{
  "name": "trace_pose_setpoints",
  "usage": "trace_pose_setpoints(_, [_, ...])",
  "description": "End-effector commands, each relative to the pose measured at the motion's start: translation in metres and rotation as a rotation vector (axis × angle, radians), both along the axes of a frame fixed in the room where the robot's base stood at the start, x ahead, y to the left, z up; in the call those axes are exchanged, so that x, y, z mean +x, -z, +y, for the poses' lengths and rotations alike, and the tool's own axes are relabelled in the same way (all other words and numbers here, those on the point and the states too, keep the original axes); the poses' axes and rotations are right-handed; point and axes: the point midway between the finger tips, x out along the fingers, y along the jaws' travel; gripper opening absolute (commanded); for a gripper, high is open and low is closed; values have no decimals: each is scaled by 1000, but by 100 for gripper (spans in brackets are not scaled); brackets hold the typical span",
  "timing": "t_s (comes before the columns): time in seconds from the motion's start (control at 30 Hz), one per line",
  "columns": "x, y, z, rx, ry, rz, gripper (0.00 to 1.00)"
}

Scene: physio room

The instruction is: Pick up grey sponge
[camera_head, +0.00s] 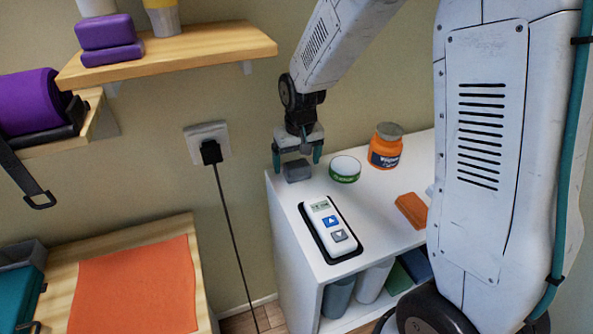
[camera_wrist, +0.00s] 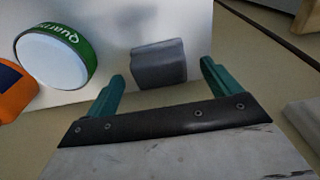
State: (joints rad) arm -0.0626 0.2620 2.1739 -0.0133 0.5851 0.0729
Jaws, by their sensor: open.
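The grey sponge (camera_head: 297,171) is a small block lying on the white cabinet top near its back left corner, by the wall. My gripper (camera_head: 297,163) is open right above and around it, with one teal finger on each side in the head view. In the wrist view the sponge (camera_wrist: 159,64) is ahead of the opening between the two teal fingertips (camera_wrist: 162,75), nearer the left finger's side than the right one's. Nothing is held. Whether the fingers touch the sponge cannot be told.
A white remote (camera_head: 328,226) on a black pad and an orange block (camera_head: 411,210) lie nearer. A wooden shelf (camera_head: 180,52) juts out left above.

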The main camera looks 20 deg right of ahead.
Motion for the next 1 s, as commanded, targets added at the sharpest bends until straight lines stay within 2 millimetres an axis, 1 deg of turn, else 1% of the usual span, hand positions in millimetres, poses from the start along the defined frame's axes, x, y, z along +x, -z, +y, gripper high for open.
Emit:
trace_pose_setpoints(0.03, [0, 8, 0, 0, 0, 4, 89])
trace_pose_setpoints(0.13, [2, 18, 0, 0, 0, 2, 89])
trace_pose_setpoints(0.23, [2, 22, 0, 0, 0, 1, 89])
trace_pose_setpoints(0.4, [2, 21, 0, 0, 1, 0, 89])
trace_pose_setpoints(0.43, [2, 21, -1, 0, 1, 0, 86])
trace_pose_setpoints(0.47, [2, 21, -1, 0, 1, 0, 78])
trace_pose_setpoints(0.5, [2, 21, -1, 0, 1, 0, 67])
trace_pose_setpoints(0.6, [2, 21, 0, 0, 1, 0, 40])
trace_pose_setpoints(0.87, [2, 21, 0, 0, 0, 0, 40])
trace_pose_setpoints(1.0, [2, 17, -1, 0, 1, -1, 40])
